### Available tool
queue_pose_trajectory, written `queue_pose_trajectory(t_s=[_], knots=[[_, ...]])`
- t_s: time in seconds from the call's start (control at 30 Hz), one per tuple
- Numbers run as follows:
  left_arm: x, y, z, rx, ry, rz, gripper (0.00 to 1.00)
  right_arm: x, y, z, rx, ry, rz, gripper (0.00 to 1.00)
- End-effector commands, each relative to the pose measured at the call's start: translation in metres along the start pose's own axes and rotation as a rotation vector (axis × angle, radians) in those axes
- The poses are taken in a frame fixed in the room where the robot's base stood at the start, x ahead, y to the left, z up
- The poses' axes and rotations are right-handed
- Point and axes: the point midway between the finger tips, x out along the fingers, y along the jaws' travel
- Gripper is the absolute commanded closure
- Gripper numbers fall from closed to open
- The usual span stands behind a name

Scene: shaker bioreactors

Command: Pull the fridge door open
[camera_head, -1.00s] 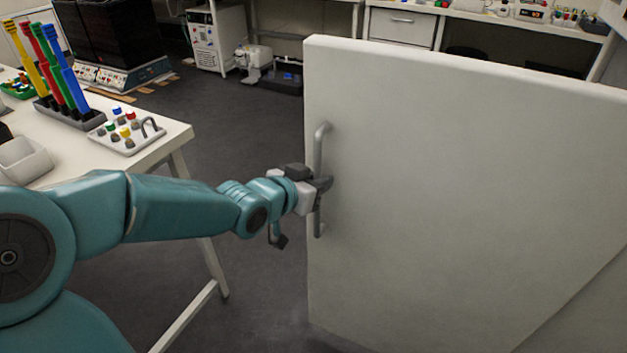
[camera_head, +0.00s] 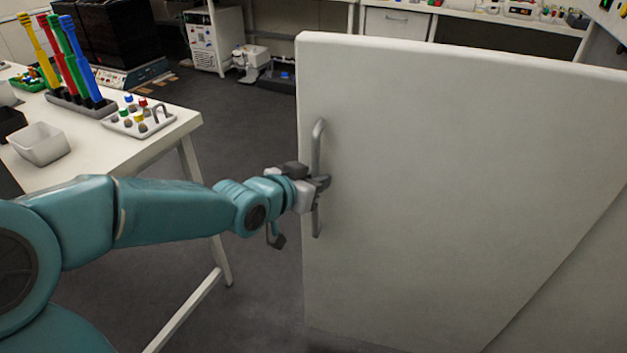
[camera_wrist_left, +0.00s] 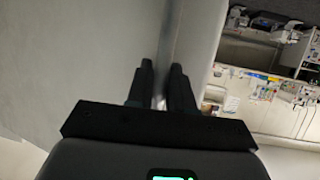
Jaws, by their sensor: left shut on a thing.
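The white fridge door (camera_head: 450,190) fills the right half of the head view, with its left edge toward the table. A grey vertical bar handle (camera_head: 317,145) is fixed near that edge. My left gripper (camera_head: 322,184) is shut on the handle around its middle. In the left wrist view, the two dark fingers of my left gripper (camera_wrist_left: 160,80) sit on either side of the handle (camera_wrist_left: 172,35), and the door's pale face (camera_wrist_left: 70,60) lies to the left. My right gripper is in neither view.
A white table (camera_head: 160,145) at the left bears a tray of coloured caps (camera_head: 138,120), a rack with tall coloured tools (camera_head: 75,100) and a pale bin (camera_head: 40,145). Dark floor (camera_head: 240,130) lies open between table and door. A bench with a drawer (camera_head: 395,25) stands behind.

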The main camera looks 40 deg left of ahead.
Motion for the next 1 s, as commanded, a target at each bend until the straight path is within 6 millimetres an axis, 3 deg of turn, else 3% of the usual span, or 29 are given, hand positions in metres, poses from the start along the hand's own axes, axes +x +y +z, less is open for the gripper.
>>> queue_pose_trajectory(t_s=[0.4,0.43,0.5,0.83,1.0], knots=[[0.001,0.001,-0.002,0.001,0.004,0.002,1.00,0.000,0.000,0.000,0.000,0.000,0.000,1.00],[0.001,0.001,-0.002,0.001,0.004,0.002,0.72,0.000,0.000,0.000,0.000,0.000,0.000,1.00],[0.001,0.001,-0.001,0.001,0.004,0.001,0.58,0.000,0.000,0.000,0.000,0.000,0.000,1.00],[-0.005,0.001,-0.001,0.000,0.003,0.000,0.58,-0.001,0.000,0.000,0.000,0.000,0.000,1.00],[-0.033,0.000,-0.002,0.001,0.005,-0.003,0.58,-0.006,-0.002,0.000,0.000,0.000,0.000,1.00]])
